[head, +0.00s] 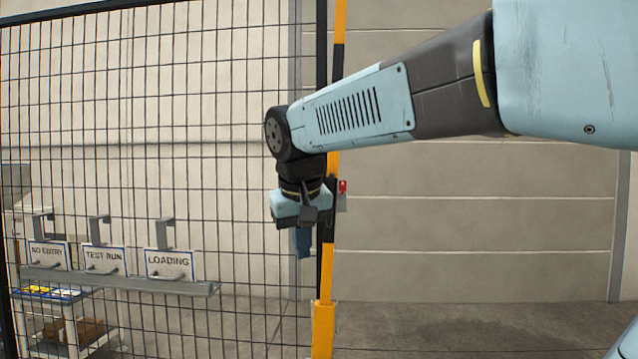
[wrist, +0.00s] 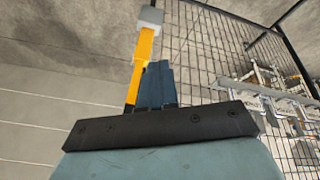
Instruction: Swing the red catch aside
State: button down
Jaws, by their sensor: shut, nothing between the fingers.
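The red catch (head: 342,187) is a small red piece on a grey plate at the yellow and black post (head: 327,270), near the middle of the head view. My gripper (head: 302,250) hangs to the left of the post, a little lower than the catch, with its blue fingers pointing down. The fingers are together and empty. In the wrist view my gripper (wrist: 156,75) shows its fingers close together in front of the yellow post (wrist: 140,65). The catch cannot be seen there. Whether my gripper touches the post I cannot tell.
A black mesh fence (head: 150,120) fills the left side. Signs reading NO ENTRY (head: 48,254), TEST RUN (head: 104,259) and LOADING (head: 170,264) hang on a grey rail (head: 120,283). A shelf cart stands at lower left. The floor right of the post is clear before a plain wall (head: 470,240).

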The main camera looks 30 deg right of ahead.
aim_at(330, 181)
jog(key=w+d+r+m+g+h, duration=0.1)
jog(key=w+d+r+m+h, duration=0.1)
jog(key=w+r, duration=0.6)
jog(key=w+d+r+m+g+h, duration=0.2)
jog(key=w+d+r+m+h, duration=0.1)
jog(key=w+r, duration=0.6)
jog(key=shift+d+r+m, duration=0.15)
jog(key=shift+r+m, duration=0.25)
jog(key=shift+m, duration=0.3)
jog(key=shift+s+d+f, duration=0.3)
jog(key=shift+d+f, duration=1.05)
jog(key=shift+d, duration=0.2)
jog(key=shift+s+d+f, duration=0.25)
jog(key=shift+d+f, duration=1.05)
jog(key=shift+d, duration=0.3)
jog(key=shift+s+d+f, duration=0.3)
jog(key=shift+d+f, duration=1.05)
jog(key=shift+d, duration=0.2)
